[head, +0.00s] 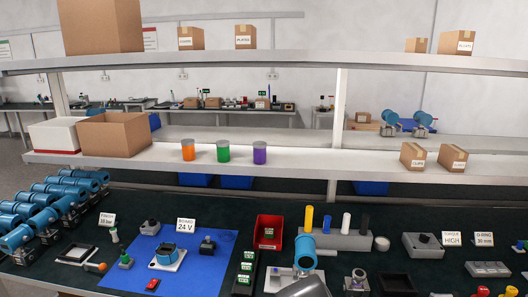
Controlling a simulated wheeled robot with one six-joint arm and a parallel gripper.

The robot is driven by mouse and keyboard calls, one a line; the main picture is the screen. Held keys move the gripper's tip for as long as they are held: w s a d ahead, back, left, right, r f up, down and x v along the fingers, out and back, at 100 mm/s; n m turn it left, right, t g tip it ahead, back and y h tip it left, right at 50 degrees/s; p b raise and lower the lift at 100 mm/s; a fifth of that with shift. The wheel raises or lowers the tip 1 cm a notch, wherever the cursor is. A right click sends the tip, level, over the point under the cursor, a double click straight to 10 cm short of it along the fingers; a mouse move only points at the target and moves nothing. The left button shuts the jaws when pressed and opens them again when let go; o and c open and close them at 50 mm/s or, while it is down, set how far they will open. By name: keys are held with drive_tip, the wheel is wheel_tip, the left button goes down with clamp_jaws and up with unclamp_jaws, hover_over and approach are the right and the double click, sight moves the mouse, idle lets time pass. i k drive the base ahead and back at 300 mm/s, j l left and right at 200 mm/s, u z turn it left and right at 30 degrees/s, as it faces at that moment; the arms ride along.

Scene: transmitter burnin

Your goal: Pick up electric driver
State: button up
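I cannot tell for sure which item is the electric driver. A grey block (350,242) at the middle right of the bench holds several upright tools or handles: a yellow one (309,218), a small blue one (327,224), a white one (346,222) and a black one (365,223). My gripper's fingers are not in view. A dark grey rounded part at the bottom edge is perhaps my arm.
Blue transmitters (60,200) crowd the bench's left end. A blue mat (210,270) carries small parts. A red bin (268,232) and a blue-headed unit (305,252) stand near the middle. A shelf (290,158) with cartons and coloured jars spans above.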

sight(309, 209)
drive_tip(key=i+l+z, duration=0.1)
drive_tip(key=i+l, duration=0.2)
drive_tip(key=i, duration=0.15)
drive_tip(key=i+l+z, duration=0.1)
drive_tip(key=i+l, duration=0.15)
drive_tip(key=i, duration=0.25)
drive_tip(key=i+u, duration=0.1)
drive_tip(key=u, duration=0.75)
